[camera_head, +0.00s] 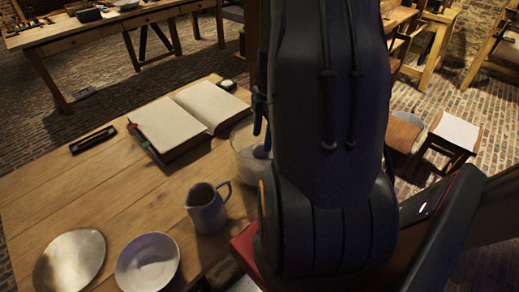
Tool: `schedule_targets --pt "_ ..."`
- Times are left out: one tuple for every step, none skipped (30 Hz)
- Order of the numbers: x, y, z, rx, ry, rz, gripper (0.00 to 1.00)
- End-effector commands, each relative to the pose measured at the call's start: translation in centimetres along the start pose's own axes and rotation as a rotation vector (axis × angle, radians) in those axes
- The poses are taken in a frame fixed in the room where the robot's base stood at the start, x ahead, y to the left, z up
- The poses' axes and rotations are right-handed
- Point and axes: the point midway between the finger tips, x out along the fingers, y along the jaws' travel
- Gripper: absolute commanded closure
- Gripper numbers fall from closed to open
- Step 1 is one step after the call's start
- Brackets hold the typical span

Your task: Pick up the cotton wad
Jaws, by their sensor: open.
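I cannot make out a cotton wad for certain. A pale rounded lump (262,151) shows at a white jar (245,158) on the wooden table, partly hidden by my arm; I cannot tell what it is. A small dark and blue part of my gripper (260,122) shows at the left edge of my arm, above the jar's mouth in the picture. My gripper is open, and I see nothing held in it. Most of it is hidden behind my arm.
The table (85,195) also bears a grey jug (207,212), a white bowl (147,264), a pale round plate (69,262), an open book (167,124) and a dark narrow case (93,140). The front left boards are mostly bare. Stools (452,133) stand at the right.

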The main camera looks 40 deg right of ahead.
Motion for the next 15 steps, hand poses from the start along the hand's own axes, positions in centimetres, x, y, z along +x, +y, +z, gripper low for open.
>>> schedule_targets --pt "0.3 0.0 -0.1 0.000 0.001 -0.003 0.45" --pt "0.6 0.1 -0.1 0.000 0.001 -0.003 0.45" --pt "1.0 0.1 -0.1 -0.001 0.001 -0.003 0.45" --pt "1.3 0.2 -0.1 -0.001 0.001 -0.004 0.45" --pt "1.6 0.3 -0.1 -0.001 0.001 -0.004 0.45" --pt "2.1 0.4 -0.1 0.000 0.001 -0.004 0.45" --pt "2.4 0.4 -0.1 0.000 0.001 -0.003 0.45" --pt "2.7 0.5 -0.1 0.000 0.001 -0.004 0.45" --pt "3.2 0.5 -0.1 -0.001 0.001 -0.003 0.45" --pt "3.5 0.6 -0.1 -0.001 0.001 -0.002 0.45" --pt "3.8 0.6 -0.1 0.000 0.001 -0.003 0.45" --pt "4.1 0.6 -0.1 0.000 0.001 -0.002 0.45" --pt "4.3 0.6 -0.1 0.000 0.000 -0.001 0.45" --pt "4.5 0.6 -0.1 -0.001 0.000 -0.001 0.45" --pt "4.7 0.6 -0.1 -0.001 0.000 -0.001 0.45"
